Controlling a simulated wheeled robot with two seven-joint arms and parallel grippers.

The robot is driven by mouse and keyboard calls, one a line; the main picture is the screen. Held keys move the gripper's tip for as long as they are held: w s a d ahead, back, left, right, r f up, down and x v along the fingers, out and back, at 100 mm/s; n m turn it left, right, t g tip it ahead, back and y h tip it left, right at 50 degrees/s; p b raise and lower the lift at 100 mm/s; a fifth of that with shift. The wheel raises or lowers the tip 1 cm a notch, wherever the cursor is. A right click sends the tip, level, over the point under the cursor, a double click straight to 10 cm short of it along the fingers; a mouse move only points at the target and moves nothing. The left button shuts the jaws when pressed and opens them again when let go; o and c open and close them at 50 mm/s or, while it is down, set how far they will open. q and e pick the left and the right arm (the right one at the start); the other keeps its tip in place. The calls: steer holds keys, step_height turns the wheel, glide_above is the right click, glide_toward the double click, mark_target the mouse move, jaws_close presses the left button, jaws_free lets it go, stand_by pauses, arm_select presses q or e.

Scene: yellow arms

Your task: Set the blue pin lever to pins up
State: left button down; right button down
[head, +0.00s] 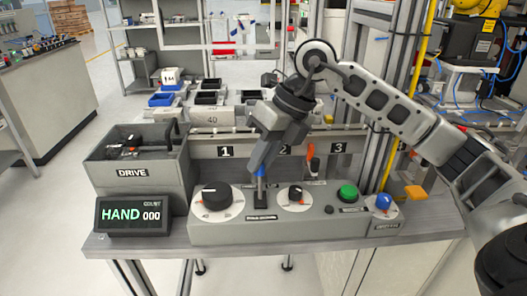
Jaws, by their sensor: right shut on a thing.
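The blue pin lever (260,174) stands up from a dark slot plate on the grey control panel (225,230), between a large black knob and a smaller one. My right gripper (259,168) comes down from above, shut on the lever's blue top. The fingers hide part of the lever, and I cannot tell exactly how it is tilted. My left gripper is not in view.
The panel also bears a large black knob (215,195), a small black knob (295,192), a green button (347,192) and a blue knob (383,202). A display (133,215) reads HAND 000. A DRIVE box (135,173) stands at the left.

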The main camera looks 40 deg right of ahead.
steer(key=c, duration=1.3)
jaws_free()
steer(key=shift+c, duration=0.2)
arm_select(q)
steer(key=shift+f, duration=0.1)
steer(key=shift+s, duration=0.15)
arm_select(e)
steer(key=v, duration=0.7)
steer(key=shift+r, duration=0.25)
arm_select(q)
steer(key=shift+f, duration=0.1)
arm_select(e)
steer(key=shift+d, duration=0.1)
